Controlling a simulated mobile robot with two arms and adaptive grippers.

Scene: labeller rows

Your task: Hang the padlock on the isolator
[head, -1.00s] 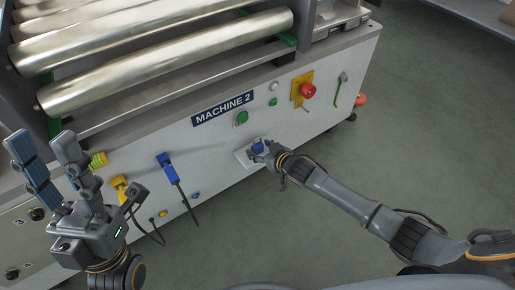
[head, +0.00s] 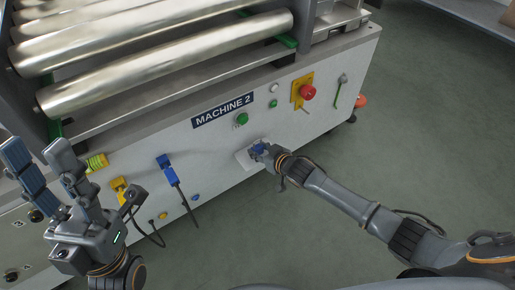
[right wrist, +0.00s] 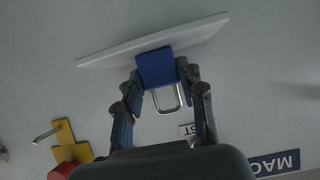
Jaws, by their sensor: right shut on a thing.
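The blue padlock (right wrist: 156,68) with its silver shackle (right wrist: 165,98) sits between the fingers of my right gripper (right wrist: 161,84) in the right wrist view. The gripper is shut on its body, right at the white holder (right wrist: 150,39) on the machine's front; I cannot tell whether padlock and holder touch. In the head view the padlock (head: 258,149) is partly hidden by my right gripper (head: 264,152). The isolator, a red knob (head: 307,92) on a yellow plate (head: 296,91), is up and right of it. My left gripper (head: 33,160) is open and empty at the left.
The machine front carries a MACHINE 2 label (head: 238,109), a green button (head: 241,119), a blue plug (head: 167,168) with a cable, and a yellow connector (head: 119,187). Rollers (head: 170,62) lie above. Grey floor (head: 430,110) is clear at the right.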

